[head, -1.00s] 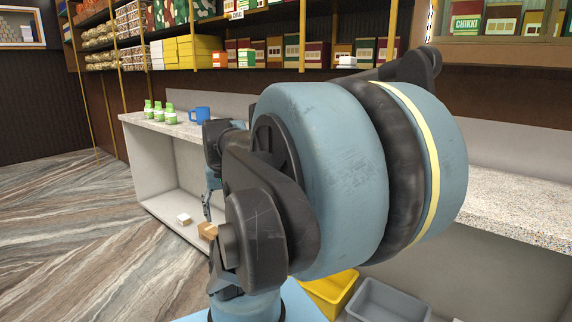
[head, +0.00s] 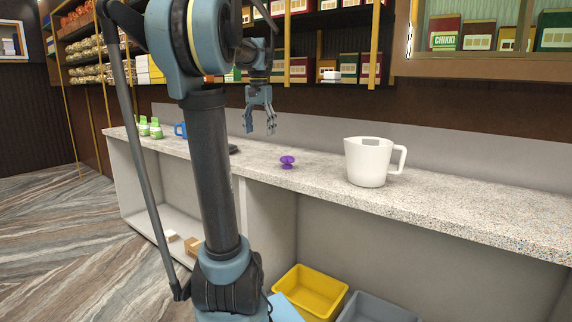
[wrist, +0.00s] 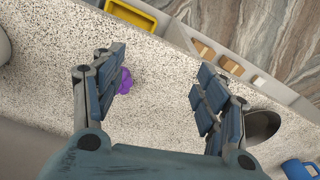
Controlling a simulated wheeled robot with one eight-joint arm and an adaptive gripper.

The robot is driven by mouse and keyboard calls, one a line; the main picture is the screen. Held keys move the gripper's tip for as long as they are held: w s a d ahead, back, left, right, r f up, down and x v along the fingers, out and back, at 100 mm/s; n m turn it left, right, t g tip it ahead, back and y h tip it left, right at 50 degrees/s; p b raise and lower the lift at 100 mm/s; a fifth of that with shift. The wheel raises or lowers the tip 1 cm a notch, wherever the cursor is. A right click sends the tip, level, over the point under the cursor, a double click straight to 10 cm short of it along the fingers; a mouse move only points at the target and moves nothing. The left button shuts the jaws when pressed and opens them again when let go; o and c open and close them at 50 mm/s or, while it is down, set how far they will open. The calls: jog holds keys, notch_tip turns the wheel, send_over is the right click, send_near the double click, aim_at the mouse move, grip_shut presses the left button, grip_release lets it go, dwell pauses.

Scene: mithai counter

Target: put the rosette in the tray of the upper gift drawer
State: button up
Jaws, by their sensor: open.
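The purple rosette (head: 288,161) sits on the speckled counter, left of the white jug. In the wrist view the rosette (wrist: 126,80) shows beside the left finger, which partly hides it. My gripper (head: 259,130) is open and empty, above the counter and up and left of the rosette in the head view. In the wrist view my gripper (wrist: 163,78) points down with its fingers wide apart and bare counter between them. I cannot make out the upper gift drawer or its tray in either view.
A white jug (head: 367,163) stands right of the rosette. A dark round thing (wrist: 262,124), a blue mug (head: 180,130) and green bottles (head: 150,128) are farther left on the counter (head: 470,215). A yellow bin (head: 312,292) and grey bin (head: 375,308) are below.

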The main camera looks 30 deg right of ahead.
jog(key=w+d+r+m, duration=0.1)
jog(key=d+r+m, duration=0.25)
jog(key=d, duration=0.95)
send_over(286, 156)
jog(key=f, duration=1.1)
jog(key=shift+w+d, duration=0.15)
jog(key=shift+d, duration=0.15)
jog(key=shift+a+f, duration=0.2)
jog(key=shift+f, duration=2.65)
jog(key=c, duration=0.9)
jog(key=shift+r, duration=0.1)
